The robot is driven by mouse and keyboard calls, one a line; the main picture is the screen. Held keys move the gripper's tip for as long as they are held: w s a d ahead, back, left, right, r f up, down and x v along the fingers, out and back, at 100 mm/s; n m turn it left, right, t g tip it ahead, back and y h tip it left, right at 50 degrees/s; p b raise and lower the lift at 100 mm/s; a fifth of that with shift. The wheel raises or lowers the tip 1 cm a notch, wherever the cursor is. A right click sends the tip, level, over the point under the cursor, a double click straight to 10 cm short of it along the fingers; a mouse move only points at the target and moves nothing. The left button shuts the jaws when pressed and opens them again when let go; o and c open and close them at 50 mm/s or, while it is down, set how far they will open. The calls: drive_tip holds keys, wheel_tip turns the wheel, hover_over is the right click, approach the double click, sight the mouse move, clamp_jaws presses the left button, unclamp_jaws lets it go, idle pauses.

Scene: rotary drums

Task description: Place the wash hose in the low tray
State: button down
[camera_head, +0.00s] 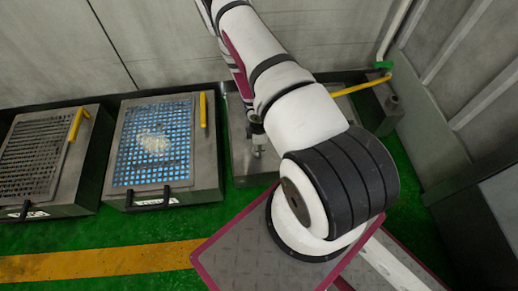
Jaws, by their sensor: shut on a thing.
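My gripper (258,138) is small and dark in the picture, partly behind my arm. It points down over the grey open tray (240,165) right of the blue-grid unit. It is shut on a small pale piece, which seems to be the end of the wash hose (259,152). The rest of the hose cannot be made out. I cannot tell whether the piece touches the tray floor. My arm hides much of the tray's right side.
Two drum units stand to the left, one with a dark grid (33,158) and one with a blue grid (152,145), each with a yellow handle. A yellow bar (362,85) and a white pipe (393,35) are at the right. Grey walls close the back and right. Green floor lies in front.

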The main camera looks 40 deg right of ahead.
drive_tip(key=shift+f, duration=0.15)
drive_tip(key=c, duration=1.3)
unclamp_jaws()
